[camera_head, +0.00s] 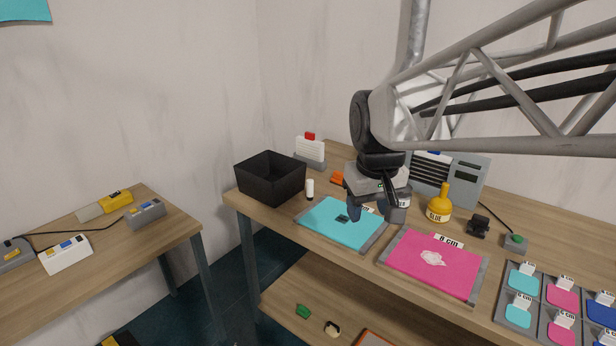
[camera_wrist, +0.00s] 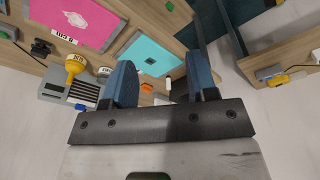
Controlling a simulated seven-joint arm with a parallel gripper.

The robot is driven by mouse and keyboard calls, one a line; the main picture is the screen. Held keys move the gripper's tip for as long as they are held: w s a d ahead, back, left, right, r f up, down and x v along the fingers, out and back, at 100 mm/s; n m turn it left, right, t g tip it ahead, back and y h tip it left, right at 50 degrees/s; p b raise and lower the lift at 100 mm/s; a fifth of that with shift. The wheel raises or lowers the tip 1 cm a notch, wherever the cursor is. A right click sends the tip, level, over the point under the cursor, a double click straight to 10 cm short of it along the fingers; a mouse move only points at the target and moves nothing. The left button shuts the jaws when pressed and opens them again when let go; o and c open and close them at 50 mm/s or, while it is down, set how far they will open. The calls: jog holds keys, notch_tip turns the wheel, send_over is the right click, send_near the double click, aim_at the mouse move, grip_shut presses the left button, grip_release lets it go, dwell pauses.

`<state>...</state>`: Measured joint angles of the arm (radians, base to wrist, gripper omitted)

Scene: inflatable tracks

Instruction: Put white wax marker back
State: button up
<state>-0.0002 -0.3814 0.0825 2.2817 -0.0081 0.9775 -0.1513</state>
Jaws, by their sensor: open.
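A small white upright cylinder, which looks like the white wax marker (camera_head: 309,189), stands on the workbench (camera_head: 324,203) between the black bin and the cyan sheet. A small pale bit of it seems to show between the fingers in the wrist view (camera_wrist: 168,83), too small to be sure. My gripper (camera_head: 369,212) is open and empty, with blue fingers pointing down over the right part of the cyan sheet (camera_head: 325,226). It is to the right of the marker and apart from it. In the wrist view both fingers (camera_wrist: 159,65) stand wide apart.
A black bin (camera_head: 270,180) stands left of the marker. A pink sheet (camera_head: 440,274), a yellow glue bottle (camera_head: 439,203), a grey device (camera_head: 465,178) and a tray of coloured samples (camera_head: 520,294) fill the right side. An orange object (camera_head: 337,178) lies behind.

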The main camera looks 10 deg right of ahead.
jog(key=s+f+m, duration=0.1)
jog(key=s+f, duration=0.1)
jog(key=s, duration=0.5)
jog(key=s+f+m, duration=0.1)
jog(key=s+f, duration=0.2)
jog(key=s, duration=0.5)
jog(key=shift+d+f+t, duration=0.15)
jog(key=shift+f+t, duration=0.15)
jog(key=shift+f, duration=0.05)
dwell(0.4)
